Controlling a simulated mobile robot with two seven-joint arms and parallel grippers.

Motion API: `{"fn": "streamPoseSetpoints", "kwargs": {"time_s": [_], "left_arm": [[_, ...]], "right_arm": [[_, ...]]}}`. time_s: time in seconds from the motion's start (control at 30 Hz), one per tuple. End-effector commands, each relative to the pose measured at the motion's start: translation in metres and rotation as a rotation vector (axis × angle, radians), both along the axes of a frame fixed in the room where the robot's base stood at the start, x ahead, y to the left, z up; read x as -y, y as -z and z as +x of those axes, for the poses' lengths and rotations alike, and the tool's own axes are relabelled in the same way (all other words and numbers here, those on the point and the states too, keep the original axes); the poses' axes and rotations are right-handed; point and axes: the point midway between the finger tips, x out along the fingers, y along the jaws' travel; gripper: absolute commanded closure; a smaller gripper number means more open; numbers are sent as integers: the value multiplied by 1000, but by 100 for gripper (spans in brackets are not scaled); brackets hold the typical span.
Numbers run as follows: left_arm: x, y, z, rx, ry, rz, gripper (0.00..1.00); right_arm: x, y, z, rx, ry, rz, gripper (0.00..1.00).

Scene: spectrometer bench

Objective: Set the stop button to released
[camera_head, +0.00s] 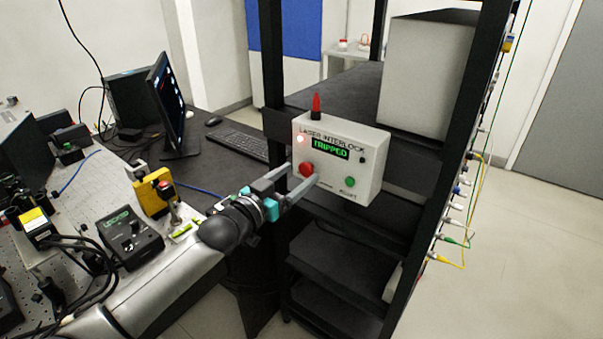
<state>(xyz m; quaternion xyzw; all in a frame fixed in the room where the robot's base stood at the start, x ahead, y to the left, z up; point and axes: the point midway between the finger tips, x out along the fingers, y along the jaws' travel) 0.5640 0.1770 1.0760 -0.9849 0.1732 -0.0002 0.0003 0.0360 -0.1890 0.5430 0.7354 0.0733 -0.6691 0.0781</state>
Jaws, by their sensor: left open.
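The laser interlock box (366,161) is a white box on the front of the black rack. Its display (330,149) reads "TRIPPED" in green. The red stop button (306,169) is on the lower left of its front face. A green button (350,182) is to the right of it. My right gripper is not in view.
The black rack posts (273,70) frame the box, with shelves below. A monitor (168,105) and keyboard (240,141) are on the desk behind. An optical bench (100,182) with cables and a yellow device (153,192) is at left. Fibre cables hang at the rack's right.

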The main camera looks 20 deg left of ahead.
Motion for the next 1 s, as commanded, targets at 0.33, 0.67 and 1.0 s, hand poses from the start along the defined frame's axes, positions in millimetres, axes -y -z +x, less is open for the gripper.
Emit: {"fn": "streamPoseSetpoints", "kwargs": {"time_s": [0.33, 0.67, 1.0], "left_arm": [[8, 0, 21, 0, 0, -1, 24], [8, 0, 22, 0, 0, -1, 30], [8, 0, 22, 0, 0, -1, 68]], "right_arm": [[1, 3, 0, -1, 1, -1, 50], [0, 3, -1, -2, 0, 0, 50], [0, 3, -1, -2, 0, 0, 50]]}}
